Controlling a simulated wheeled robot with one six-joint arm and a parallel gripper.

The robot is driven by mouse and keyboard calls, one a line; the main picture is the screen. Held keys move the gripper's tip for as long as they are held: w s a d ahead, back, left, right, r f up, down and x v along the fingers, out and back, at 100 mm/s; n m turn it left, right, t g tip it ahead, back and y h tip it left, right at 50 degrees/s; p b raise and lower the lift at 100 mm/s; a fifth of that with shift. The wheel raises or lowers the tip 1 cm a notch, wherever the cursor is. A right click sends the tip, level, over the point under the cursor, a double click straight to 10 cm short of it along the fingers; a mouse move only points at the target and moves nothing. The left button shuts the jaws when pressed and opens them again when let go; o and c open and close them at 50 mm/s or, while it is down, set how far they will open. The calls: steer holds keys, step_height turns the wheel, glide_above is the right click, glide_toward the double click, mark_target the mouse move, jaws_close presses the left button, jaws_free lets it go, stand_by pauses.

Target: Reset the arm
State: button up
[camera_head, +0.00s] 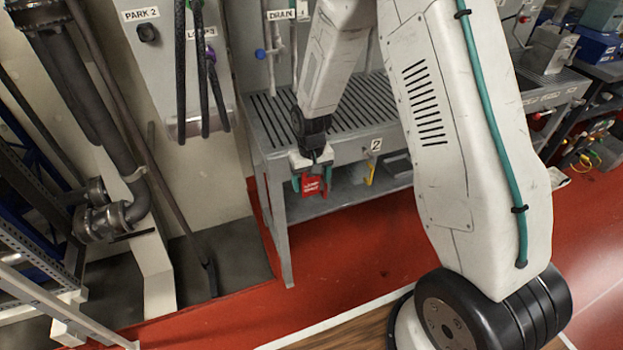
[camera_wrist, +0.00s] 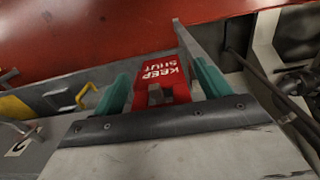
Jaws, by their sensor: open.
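My gripper (camera_head: 312,184) hangs at the end of my arm, pointing down in front of the slatted grey bench (camera_head: 262,140). In the wrist view its two teal fingers (camera_wrist: 162,88) stand apart, one on each side of a red tag (camera_wrist: 158,72) lettered "KEEP SHUT". The red tag also shows between the fingers in the head view (camera_head: 312,187). A small grey block sits at the tag's near edge in the wrist view. I cannot tell what the tag is fixed to or whether the fingers touch it.
A yellow hook (camera_head: 371,170) is on the bench front, right of my gripper, under a "2" label (camera_head: 376,145). A panel (camera_head: 160,60) marked "PARK 2" with dark hoses stands behind left. A grey pipe (camera_head: 95,110) is at far left. Red floor (camera_head: 340,255) lies clear before the bench.

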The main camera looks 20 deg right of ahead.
step_height(320, 180, up, 8)
steer(key=shift+w+f, duration=0.1)
steer(key=s+d+r, duration=0.1)
steer(key=s+r, duration=1.1)
steer(key=s, duration=0.3)
steer(key=s+d+r+t, duration=0.1)
steer(key=s+d+r, duration=0.1)
steer(key=s+r, duration=1.1)
steer(key=shift+s, duration=1.55)
